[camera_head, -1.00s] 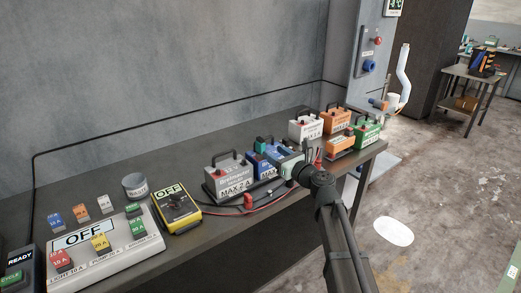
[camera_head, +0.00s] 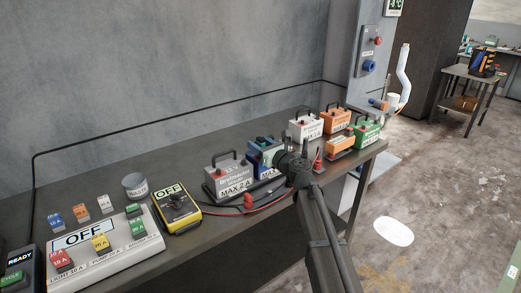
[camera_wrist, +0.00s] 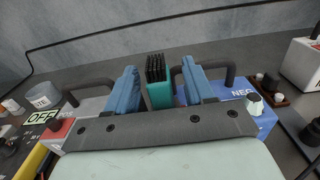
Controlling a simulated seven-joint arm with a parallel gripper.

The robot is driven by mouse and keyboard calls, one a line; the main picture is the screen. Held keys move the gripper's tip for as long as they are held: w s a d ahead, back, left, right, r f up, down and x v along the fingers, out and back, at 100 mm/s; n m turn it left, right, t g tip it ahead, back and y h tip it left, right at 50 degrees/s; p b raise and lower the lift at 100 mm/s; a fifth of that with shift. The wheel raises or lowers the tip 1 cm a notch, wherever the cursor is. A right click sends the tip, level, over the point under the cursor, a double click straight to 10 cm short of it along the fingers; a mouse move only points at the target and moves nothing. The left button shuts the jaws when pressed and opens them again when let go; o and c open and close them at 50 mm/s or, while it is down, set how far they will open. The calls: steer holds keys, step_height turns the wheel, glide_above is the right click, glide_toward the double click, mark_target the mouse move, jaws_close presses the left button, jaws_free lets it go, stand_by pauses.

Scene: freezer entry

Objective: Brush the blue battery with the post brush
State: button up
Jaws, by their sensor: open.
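In the wrist view the battery (camera_wrist: 268,118) shows at the right, with a black handle, a NEG label and a pale-capped post. The post brush (camera_wrist: 160,94) has a teal body and black bristles pointing up. It stands between the two blue fingers of my gripper (camera_wrist: 160,92), with a narrow gap on each side. My gripper is open. What the brush rests on is hidden. In the head view my gripper (camera_head: 268,152) is over the battery.
A yellow meter (camera_head: 178,212) and a switch panel (camera_head: 110,250) stand farther left. White (camera_head: 305,127), orange (camera_head: 336,120) and green (camera_head: 367,130) batteries stand to the right.

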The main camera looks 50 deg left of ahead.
steer(key=shift+c, duration=0.5)
jaws_close()
step_height(320, 180, up, 14)
stand_by(1.4)
stand_by(0.3)
steer(key=w+f, duration=0.7)
steer(key=w, duration=0.3)
